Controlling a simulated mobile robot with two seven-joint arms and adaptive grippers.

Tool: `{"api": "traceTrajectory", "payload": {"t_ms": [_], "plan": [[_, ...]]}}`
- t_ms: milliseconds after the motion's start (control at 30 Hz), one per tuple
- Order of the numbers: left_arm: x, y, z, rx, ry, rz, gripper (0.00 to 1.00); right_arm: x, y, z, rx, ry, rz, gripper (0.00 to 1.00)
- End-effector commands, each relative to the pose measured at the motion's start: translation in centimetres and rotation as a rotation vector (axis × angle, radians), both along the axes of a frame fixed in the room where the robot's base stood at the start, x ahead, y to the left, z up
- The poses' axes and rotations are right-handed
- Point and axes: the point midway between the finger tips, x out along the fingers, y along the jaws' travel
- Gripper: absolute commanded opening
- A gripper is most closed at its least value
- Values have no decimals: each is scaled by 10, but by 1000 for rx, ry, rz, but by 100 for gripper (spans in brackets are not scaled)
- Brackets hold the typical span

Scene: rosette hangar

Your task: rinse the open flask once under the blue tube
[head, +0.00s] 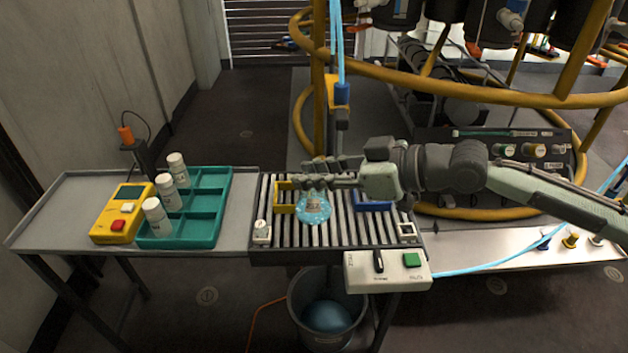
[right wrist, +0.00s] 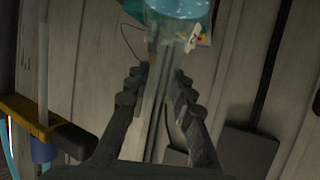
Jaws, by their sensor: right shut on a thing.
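The flask (head: 313,209) is a clear vessel with a speckled blue round body and a small label. My right gripper (head: 322,174) is shut on its neck, over the slatted rack (head: 345,235). The flask's body hangs below the fingers; it also shows in the right wrist view (right wrist: 180,8), with the neck between the fingers (right wrist: 158,95). The blue tube (head: 339,45) comes down to a blue nozzle (head: 341,93) behind the flask, apart from it. The nozzle also shows in the wrist view (right wrist: 42,150). My left gripper is not in view.
A yellow bracket (head: 284,196) and a blue bracket (head: 374,206) sit on the rack. A switch box (head: 388,272) fronts it, above a bucket (head: 300,290). Left stand a teal tray (head: 205,227) with several white bottles and a yellow device (head: 122,213). A yellow ring frame (head: 440,90) stands behind.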

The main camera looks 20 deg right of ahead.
Motion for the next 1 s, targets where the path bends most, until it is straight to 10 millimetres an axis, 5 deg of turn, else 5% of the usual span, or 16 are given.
{"api": "traceTrajectory", "payload": {"t_ms": [1000], "plan": [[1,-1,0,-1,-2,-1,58,1,0,38,-1,-2,0,0]]}}
